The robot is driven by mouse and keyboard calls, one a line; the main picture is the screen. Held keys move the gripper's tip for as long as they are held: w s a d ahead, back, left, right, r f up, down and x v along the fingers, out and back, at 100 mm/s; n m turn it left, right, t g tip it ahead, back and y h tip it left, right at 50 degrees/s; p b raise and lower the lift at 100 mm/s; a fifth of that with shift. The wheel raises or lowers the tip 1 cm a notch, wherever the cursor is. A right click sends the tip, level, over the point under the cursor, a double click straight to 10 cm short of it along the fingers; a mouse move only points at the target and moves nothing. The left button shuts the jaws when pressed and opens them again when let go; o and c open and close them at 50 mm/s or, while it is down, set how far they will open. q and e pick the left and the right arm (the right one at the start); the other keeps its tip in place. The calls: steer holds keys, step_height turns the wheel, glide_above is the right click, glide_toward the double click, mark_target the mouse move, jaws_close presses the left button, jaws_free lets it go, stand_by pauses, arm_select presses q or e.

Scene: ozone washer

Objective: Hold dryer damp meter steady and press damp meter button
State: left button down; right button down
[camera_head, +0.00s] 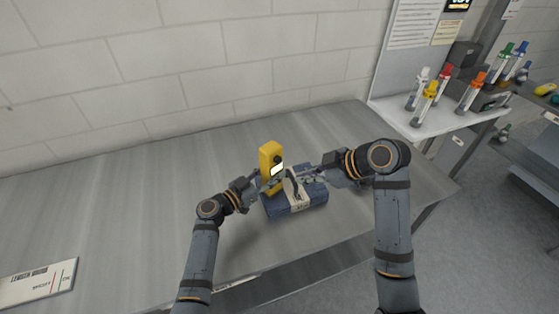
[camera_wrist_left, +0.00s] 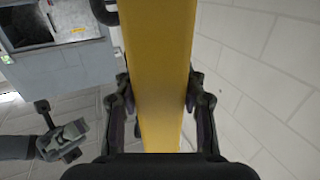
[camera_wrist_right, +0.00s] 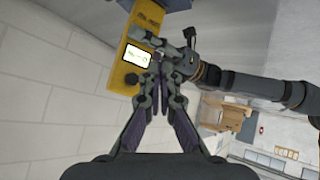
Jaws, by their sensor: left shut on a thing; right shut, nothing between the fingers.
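The yellow damp meter (camera_head: 270,154) stands upright beside a blue bundle on the steel bench. It has a small lit screen and a dark round knob or button (camera_wrist_right: 131,79) near one end. My left gripper (camera_head: 262,185) is shut on the meter; in the left wrist view, its fingers sit on both sides of the yellow body (camera_wrist_left: 160,60). My right gripper (camera_head: 312,172) is shut and empty, to the right of the meter. In the right wrist view, its closed tips (camera_wrist_right: 154,76) appear close to the meter's screen (camera_wrist_right: 138,55); I cannot tell whether they touch.
The blue bundle (camera_head: 285,208) with a pale band lies below both grippers. A labelled board (camera_head: 38,283) lies at the bench's left. Capped tubes (camera_head: 421,105) stand on a white shelf at right. A brick wall is behind.

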steer(key=shift+w+a, duration=1.75)
steer(key=shift+w, duration=0.25)
steer(key=shift+w+a, duration=0.3)
steer(key=shift+w, duration=0.05)
steer(key=shift+w+a, duration=0.3)
steer(key=shift+w, duration=0.1)
stand_by(0.7)
steer(key=shift+s, duration=0.1)
steer(key=shift+s+d, duration=0.65)
steer(key=s+d, duration=0.3)
steer(key=shift+s+d, duration=0.1)
steer(key=shift+s, duration=0.3)
